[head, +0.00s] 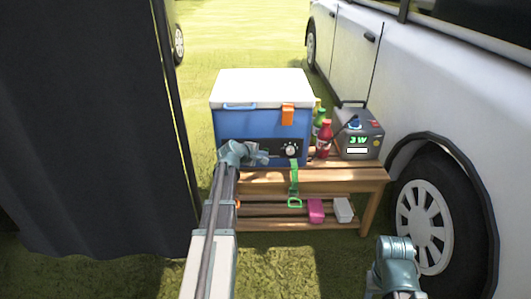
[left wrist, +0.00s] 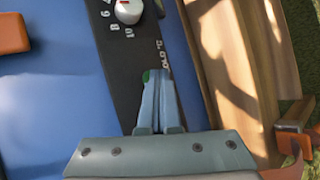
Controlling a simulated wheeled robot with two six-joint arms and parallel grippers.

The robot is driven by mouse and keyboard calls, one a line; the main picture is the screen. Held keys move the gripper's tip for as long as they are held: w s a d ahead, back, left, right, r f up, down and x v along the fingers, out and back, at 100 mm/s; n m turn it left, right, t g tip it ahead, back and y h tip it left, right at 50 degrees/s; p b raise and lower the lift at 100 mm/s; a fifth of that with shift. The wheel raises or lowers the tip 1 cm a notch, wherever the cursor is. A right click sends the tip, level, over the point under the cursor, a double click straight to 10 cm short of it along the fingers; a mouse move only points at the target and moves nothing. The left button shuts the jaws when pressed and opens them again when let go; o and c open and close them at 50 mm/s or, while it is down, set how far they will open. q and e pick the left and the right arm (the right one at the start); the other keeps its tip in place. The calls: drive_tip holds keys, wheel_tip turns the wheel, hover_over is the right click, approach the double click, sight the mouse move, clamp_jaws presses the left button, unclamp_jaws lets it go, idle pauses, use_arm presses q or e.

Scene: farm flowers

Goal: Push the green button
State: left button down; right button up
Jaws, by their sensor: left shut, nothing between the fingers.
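The green button (left wrist: 149,75) shows as a small green patch on the black control panel (left wrist: 112,60) in the left wrist view. It is mostly hidden by my left gripper's fingertips. My left gripper (left wrist: 158,78) is shut and empty, with its tips right at the button. I cannot tell whether they press it. In the head view my left gripper (head: 262,157) is in front of the blue cooler's panel (head: 277,147), left of the round knob (head: 291,150); the button is hidden there. My right arm shows only at the bottom right, its fingers out of view.
The blue cooler with a white lid (head: 262,88) stands on a wooden bench (head: 350,174). Right of it are a red bottle (head: 325,140), a green bottle and a grey box (head: 360,140). A dark curtain (head: 90,130) hangs left; a white vehicle (head: 440,90) stands right.

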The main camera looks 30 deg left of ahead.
use_arm(q)
drive_tip(key=shift+s+d, duration=0.3)
drive_tip(key=shift+s, duration=0.15)
drive_tip(key=s+d, duration=0.2)
drive_tip(key=s, duration=0.1)
drive_tip(key=s+d, duration=0.1)
drive_tip(key=s, duration=0.1)
idle(0.6)
drive_tip(key=shift+d, duration=0.15)
